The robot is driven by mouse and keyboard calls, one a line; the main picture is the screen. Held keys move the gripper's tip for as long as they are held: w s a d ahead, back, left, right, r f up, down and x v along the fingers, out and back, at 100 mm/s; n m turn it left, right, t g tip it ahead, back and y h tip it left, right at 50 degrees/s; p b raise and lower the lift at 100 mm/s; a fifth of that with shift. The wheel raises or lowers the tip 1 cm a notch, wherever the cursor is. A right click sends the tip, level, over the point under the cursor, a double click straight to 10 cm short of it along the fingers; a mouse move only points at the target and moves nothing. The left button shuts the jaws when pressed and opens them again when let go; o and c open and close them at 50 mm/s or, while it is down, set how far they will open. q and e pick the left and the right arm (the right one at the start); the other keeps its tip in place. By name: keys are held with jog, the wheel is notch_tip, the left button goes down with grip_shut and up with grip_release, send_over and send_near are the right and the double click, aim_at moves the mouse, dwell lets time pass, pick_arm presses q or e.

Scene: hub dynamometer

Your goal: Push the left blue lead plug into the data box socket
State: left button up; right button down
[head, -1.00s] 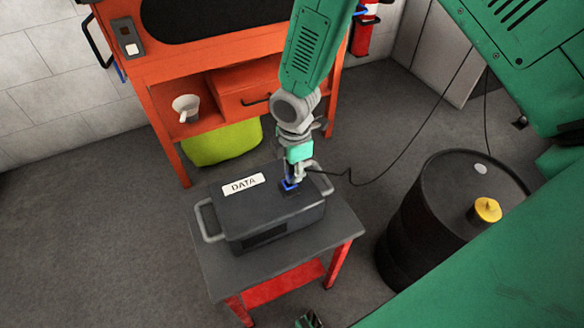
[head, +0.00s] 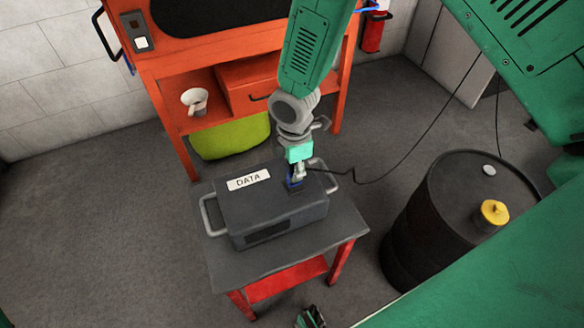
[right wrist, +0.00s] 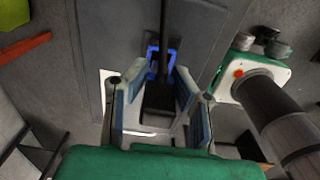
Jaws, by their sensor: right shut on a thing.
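The dark grey data box (head: 275,210) stands on a small table, with a white DATA label (head: 248,179) on top. My right gripper (head: 297,176) is above the right part of its top. In the right wrist view its fingers (right wrist: 157,100) are shut on the black lead plug (right wrist: 159,97), whose dark cable (right wrist: 166,25) runs away from it. A blue bracket-shaped piece (right wrist: 153,64) shows beside the cable, at the box top. The socket is largely hidden by plug and fingers; I cannot tell how deep the plug sits. My left gripper is not clearly seen.
The table (head: 340,232) has red legs. A black drum (head: 435,225) with a yellow cap stands to the right. The cable trails right over the floor.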

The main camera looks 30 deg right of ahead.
jog(key=shift+r, duration=0.1)
jog(key=shift+a, duration=0.2)
jog(key=shift+d+f, duration=0.5)
jog(key=shift+f, duration=0.15)
pick_arm(q)
jog(key=shift+a, duration=0.2)
pick_arm(e)
jog(key=shift+a+f, duration=0.1)
jog(key=shift+a, duration=0.05)
pick_arm(q)
jog(key=shift+a, duration=0.15)
pick_arm(e)
jog(key=shift+a, duration=0.2)
pick_arm(q)
jog(key=shift+r, duration=0.2)
pick_arm(e)
jog(key=shift+d, duration=0.25)
pick_arm(q)
jog(key=shift+r+p, duration=0.3)
jog(key=shift+p, duration=0.25)
pick_arm(e)
jog(key=shift+d, duration=0.25)
pick_arm(q)
jog(key=shift+f, duration=0.15)
pick_arm(e)
jog(key=shift+f, duration=0.2)
